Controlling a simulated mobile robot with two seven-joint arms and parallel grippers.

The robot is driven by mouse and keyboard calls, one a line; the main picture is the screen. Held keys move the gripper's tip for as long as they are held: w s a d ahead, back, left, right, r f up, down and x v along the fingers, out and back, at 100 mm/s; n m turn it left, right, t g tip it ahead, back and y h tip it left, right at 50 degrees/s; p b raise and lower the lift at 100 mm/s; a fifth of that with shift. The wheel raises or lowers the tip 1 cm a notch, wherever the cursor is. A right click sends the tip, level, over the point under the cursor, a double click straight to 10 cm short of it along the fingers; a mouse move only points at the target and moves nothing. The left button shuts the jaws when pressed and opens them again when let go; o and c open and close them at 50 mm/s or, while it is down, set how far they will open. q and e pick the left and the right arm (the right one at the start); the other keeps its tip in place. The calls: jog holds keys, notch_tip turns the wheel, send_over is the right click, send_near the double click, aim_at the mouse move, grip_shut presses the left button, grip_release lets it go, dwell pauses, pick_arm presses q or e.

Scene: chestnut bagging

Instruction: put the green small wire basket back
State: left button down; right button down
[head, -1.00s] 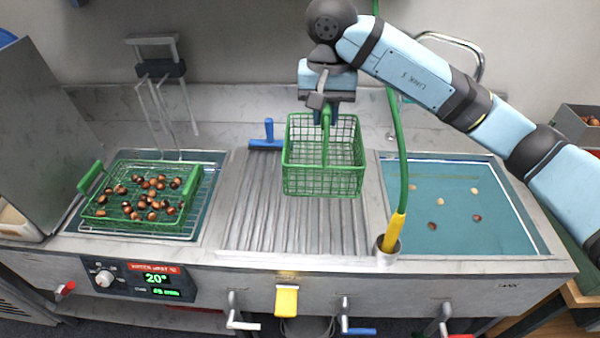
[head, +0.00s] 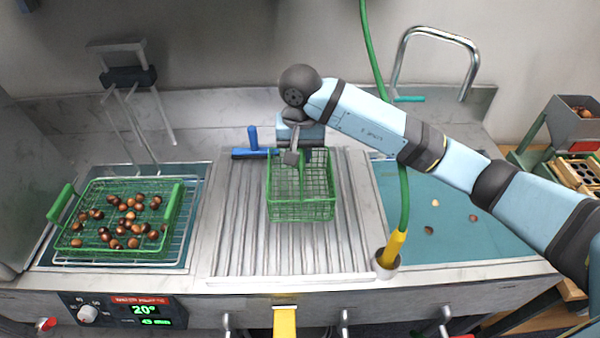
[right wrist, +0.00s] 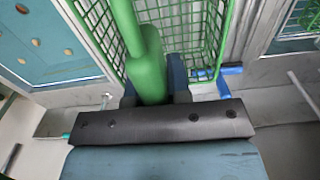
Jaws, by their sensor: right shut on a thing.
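The small green wire basket (head: 301,210) is upright and empty over the ribbed drainboard in the middle of the counter. My right gripper (head: 303,158) reaches it from behind and is shut on its green handle. In the right wrist view the handle (right wrist: 148,68) lies between the fingers, with the basket's mesh (right wrist: 195,30) beyond. I cannot tell whether the basket's bottom touches the drainboard. My left gripper is not in view.
A wider green basket (head: 68,243) with several chestnuts sits on a rack over the left basin. The right basin (head: 470,245) holds a few loose chestnuts. A blue-handled tool (head: 252,150) lies behind the drainboard (head: 240,230). A green hose with yellow nozzle (head: 392,248) stands right of it.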

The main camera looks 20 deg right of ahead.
notch_tip(320, 180, down, 3)
jog(key=shift+f, duration=0.2)
notch_tip(320, 180, down, 4)
jog(key=shift+r+p, duration=0.2)
jog(key=shift+p, duration=0.2)
jog(key=shift+f, duration=0.25)
jog(key=c, duration=1.1)
grip_release()
